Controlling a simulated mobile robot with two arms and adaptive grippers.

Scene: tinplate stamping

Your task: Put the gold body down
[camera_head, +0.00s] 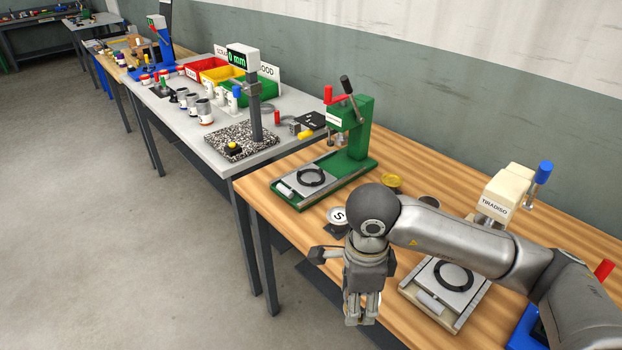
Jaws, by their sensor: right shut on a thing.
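My right gripper (361,316) hangs fingers down at the front edge of the wooden bench, left of the cream press. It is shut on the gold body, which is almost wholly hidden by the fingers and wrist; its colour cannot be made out. A separate round gold piece (391,182) lies on the bench behind my arm, right of the green press. My left gripper is not in view.
The green press (354,130) stands behind and left of the gripper, the cream press (501,200) to the right. A round tin marked S (338,215) sits near my wrist. A grey bench (180,140) with bins and a gauge lies beyond.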

